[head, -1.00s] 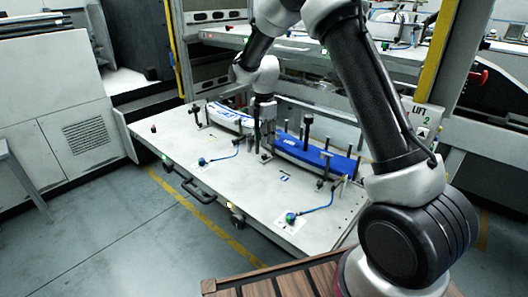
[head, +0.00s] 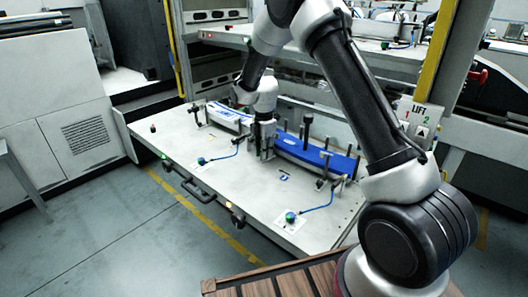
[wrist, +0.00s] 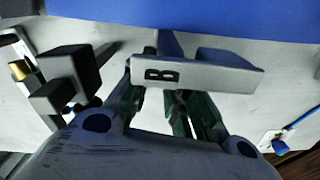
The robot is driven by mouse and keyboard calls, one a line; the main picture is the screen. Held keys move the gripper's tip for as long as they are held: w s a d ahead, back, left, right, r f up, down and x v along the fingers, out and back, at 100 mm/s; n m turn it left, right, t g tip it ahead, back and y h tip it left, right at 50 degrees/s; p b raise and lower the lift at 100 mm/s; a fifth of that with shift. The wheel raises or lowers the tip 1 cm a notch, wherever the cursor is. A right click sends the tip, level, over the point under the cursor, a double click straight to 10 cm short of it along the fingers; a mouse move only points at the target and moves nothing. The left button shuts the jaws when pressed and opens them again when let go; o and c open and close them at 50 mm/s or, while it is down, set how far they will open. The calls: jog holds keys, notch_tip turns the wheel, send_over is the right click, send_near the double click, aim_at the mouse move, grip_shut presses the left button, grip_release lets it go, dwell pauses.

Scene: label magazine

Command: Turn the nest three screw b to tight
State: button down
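My gripper (head: 265,150) points down over the white table (head: 225,182), at the left end of the right-hand blue part (head: 315,155). In the wrist view its two dark green fingers (wrist: 163,112) stand apart, with pale table showing between them. A grey bar marked B (wrist: 200,74) lies across the view at the fingertips. It overlaps the tips, so I cannot tell whether they touch it. The screw under the bar is hidden, and I cannot read how tight it is.
Dark clamp blocks (wrist: 72,75) stand close left of the fingers in the wrist view, by a brass-coloured knob (wrist: 20,69). A blue-and-white part (head: 232,118) lies left of my gripper. Blue cables run to green-blue knobs (head: 291,217). The table's front is mostly clear.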

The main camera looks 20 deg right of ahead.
jog(key=shift+m, duration=0.3)
jog(key=m, duration=1.3)
jog(key=shift+m, duration=0.3)
jog(key=m, duration=1.3)
jog(key=shift+m, duration=0.3)
jog(key=c, duration=1.6)
grip_release()
jog(key=shift+o, duration=0.2)
